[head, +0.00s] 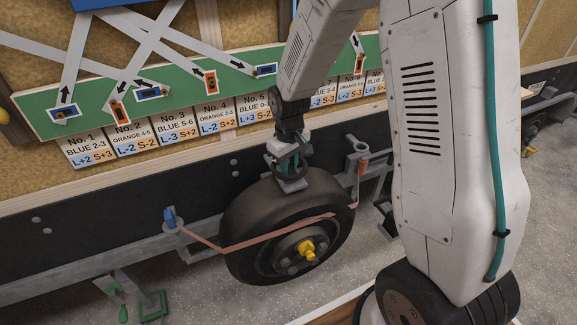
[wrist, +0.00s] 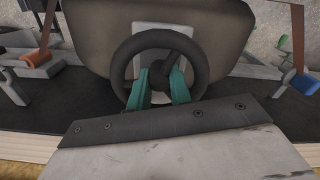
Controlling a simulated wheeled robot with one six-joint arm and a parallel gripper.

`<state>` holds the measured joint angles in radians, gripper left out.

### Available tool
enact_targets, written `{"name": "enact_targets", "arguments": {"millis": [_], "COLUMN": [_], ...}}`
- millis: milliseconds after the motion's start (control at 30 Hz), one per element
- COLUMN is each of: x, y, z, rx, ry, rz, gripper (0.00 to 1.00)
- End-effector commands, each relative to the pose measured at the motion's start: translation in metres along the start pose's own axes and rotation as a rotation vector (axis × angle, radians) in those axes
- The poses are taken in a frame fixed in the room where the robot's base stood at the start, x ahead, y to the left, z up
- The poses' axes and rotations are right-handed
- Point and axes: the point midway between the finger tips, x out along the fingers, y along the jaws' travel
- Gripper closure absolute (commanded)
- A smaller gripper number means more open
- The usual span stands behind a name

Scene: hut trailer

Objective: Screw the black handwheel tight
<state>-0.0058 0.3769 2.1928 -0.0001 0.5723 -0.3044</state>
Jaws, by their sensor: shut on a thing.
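The black handwheel (wrist: 119,62) is a dark ring with a hub and spoke, seen from above in the wrist view, over a light grey plate. My gripper (wrist: 160,80) has its two green fingers inside the near part of the ring, shut on the handwheel. In the head view my gripper (head: 289,163) points down above the top of the black tyre (head: 260,212). A grey plate (head: 291,184) shows just under the fingers. In the head view the handwheel is mostly hidden by my gripper, and I cannot tell how tight it is.
An orange strap (head: 275,232) runs across the tyre between a blue-topped post (head: 169,217) and an orange-topped post (head: 362,163). A yellow piece (head: 306,250) sits at the wheel's hub. The trailer wall, with a green board (head: 190,90) and number cards, stands close behind.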

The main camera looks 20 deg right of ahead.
Motion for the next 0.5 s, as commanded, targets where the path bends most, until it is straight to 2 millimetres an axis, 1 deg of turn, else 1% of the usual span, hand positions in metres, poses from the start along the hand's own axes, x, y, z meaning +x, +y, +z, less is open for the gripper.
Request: {"name": "enact_targets", "arguments": {"millis": [500], "x": [-0.0007], "y": [0.0012], "z": [-0.0002], "rx": [0.471], "ry": [0.001], "rz": [0.0], "gripper": [1.0]}}
